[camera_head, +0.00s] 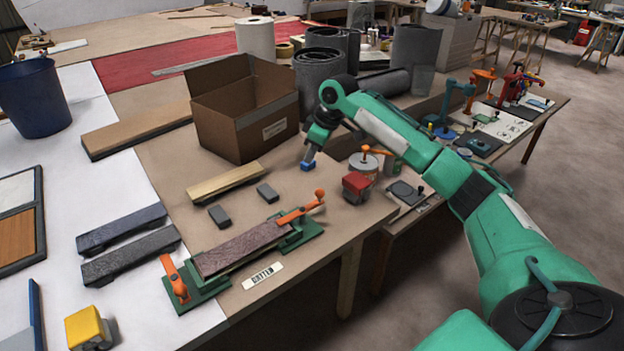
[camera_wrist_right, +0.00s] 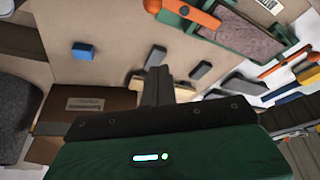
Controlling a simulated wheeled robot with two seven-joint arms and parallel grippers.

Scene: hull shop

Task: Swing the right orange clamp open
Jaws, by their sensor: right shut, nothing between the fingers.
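The right orange clamp (camera_head: 300,209) sits on a green base at the right end of a dark brown bar (camera_head: 240,247). Its lever lies low, with a round knob at the upper right; its inner end is by the bar's end. It also shows at the top of the right wrist view (camera_wrist_right: 188,13). The left orange clamp (camera_head: 173,277) is at the bar's other end. My right gripper (camera_head: 309,158) is shut and empty, above the table beyond the right clamp and apart from it. Its fingers show in the right wrist view (camera_wrist_right: 158,88). My left gripper is not in view.
A blue block (camera_head: 307,166) is close to my right gripper in the head view. An open cardboard box (camera_head: 240,110) stands behind. The table's front edge is close to the clamp.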

